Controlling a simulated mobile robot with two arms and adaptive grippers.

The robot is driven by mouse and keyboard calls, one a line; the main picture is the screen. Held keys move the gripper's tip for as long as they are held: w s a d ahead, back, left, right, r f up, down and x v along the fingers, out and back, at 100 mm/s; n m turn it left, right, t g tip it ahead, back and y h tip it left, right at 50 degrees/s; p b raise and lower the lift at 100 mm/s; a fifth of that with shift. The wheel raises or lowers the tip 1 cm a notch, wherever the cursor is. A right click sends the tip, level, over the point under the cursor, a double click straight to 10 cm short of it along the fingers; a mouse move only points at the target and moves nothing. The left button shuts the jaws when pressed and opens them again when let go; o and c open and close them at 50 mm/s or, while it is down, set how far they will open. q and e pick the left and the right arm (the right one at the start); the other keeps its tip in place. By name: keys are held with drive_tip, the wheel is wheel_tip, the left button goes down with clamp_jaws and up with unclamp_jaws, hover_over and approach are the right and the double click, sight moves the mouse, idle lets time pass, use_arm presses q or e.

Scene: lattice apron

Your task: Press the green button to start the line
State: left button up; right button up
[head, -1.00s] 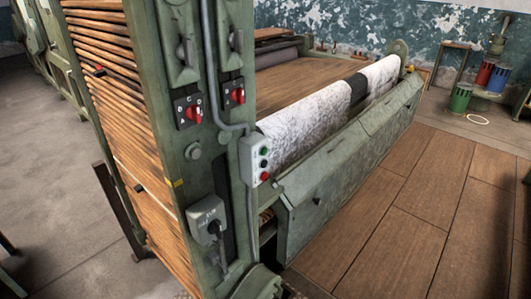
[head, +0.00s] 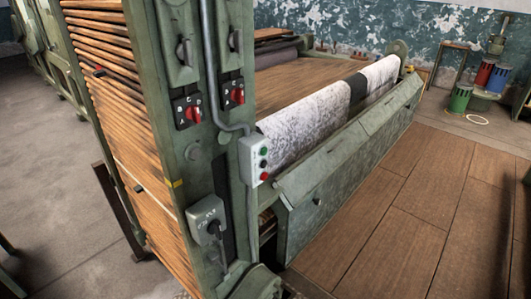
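The green button (head: 264,151) is the top one on a small pale control box (head: 253,160) fixed to the edge of the green machine post. A dark button (head: 263,163) sits below it and a red button (head: 264,176) is at the bottom. The box faces right, toward the wooden floor. Neither of my grippers shows in the head view, and nothing touches the box.
The green machine post (head: 205,150) carries red rotary switches (head: 193,114) and a grey lower switch box (head: 206,220). A roll of white, speckled material (head: 305,120) lies behind a green front panel (head: 345,165). The wooden floor (head: 400,210) at right is clear.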

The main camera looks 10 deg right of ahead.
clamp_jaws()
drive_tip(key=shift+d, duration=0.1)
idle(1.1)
